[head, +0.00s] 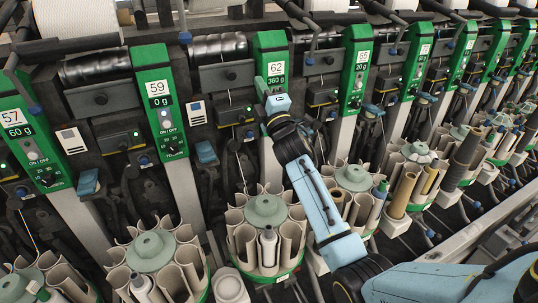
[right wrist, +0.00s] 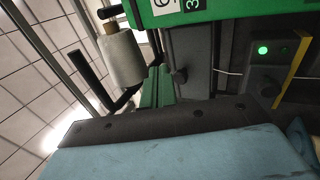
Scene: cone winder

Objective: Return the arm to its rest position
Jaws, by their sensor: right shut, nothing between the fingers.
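My right arm (head: 318,195) comes in from the lower right of the head view and reaches up over the bobbin holders. The right wrist view shows the green panel (right wrist: 215,8) at close range along the top, with my own blue and black housing across the bottom. My left gripper is out of view.
Green panels 57 (head: 28,140) and 59 (head: 160,100) stand to the left, and panel 63 (head: 357,65) to the right. Round bobbin holders (head: 268,210) line the front below. A pale yarn cone (right wrist: 123,58) hangs near the panel in the wrist view.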

